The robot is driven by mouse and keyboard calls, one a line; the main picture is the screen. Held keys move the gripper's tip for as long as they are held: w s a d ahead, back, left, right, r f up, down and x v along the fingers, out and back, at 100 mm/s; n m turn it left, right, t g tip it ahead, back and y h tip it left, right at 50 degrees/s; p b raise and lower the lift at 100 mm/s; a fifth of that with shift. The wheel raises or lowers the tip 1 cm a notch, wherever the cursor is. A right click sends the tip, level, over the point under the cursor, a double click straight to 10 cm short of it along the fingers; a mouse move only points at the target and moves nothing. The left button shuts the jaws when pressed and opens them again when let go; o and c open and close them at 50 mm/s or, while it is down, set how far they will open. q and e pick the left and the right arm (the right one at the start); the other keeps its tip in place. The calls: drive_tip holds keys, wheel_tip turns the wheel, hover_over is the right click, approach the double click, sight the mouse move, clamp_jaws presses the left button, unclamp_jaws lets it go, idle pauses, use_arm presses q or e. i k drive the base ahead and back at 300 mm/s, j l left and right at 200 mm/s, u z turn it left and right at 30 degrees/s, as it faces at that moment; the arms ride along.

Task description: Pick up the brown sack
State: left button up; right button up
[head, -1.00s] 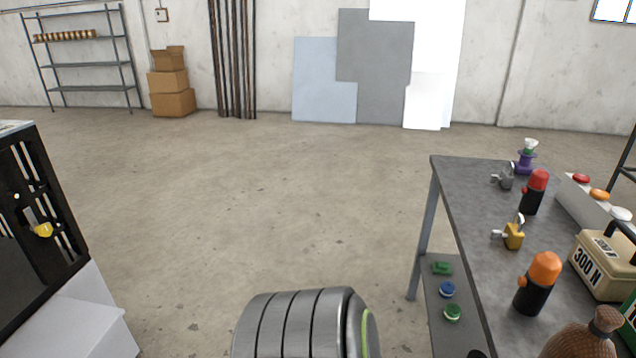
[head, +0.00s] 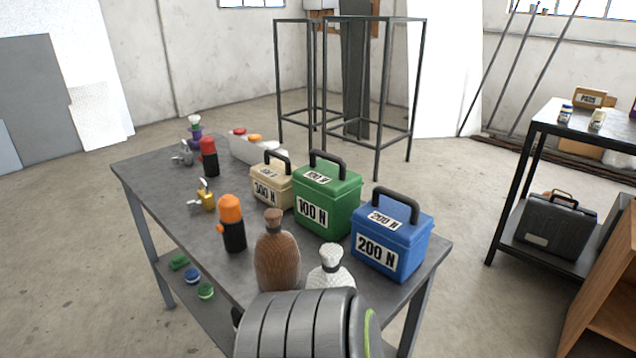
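The brown sack (head: 277,255) stands upright near the front edge of the grey table, tied at a narrow neck with a flared top. A white sack (head: 330,268) stands just to its right, its lower part hidden behind a grey ribbed cylindrical part of mine. Neither of my grippers shows in the head view, and nothing is seen holding the brown sack.
On the table (head: 150,165) stand a beige 300 N box (head: 270,186), a green 100 N box (head: 335,208) and a blue 200 N box (head: 398,245). An orange-capped bottle (head: 232,225) is left of the brown sack. A black shelf (head: 575,140) stands at right; floor at left is clear.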

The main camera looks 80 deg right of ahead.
sight(277, 256)
drive_tip(key=z, duration=0.45)
drive_tip(key=i+l+z, duration=0.1)
drive_tip(key=z, duration=0.85)
drive_tip(key=i+z, duration=0.1)
drive_tip(key=z, duration=0.35)
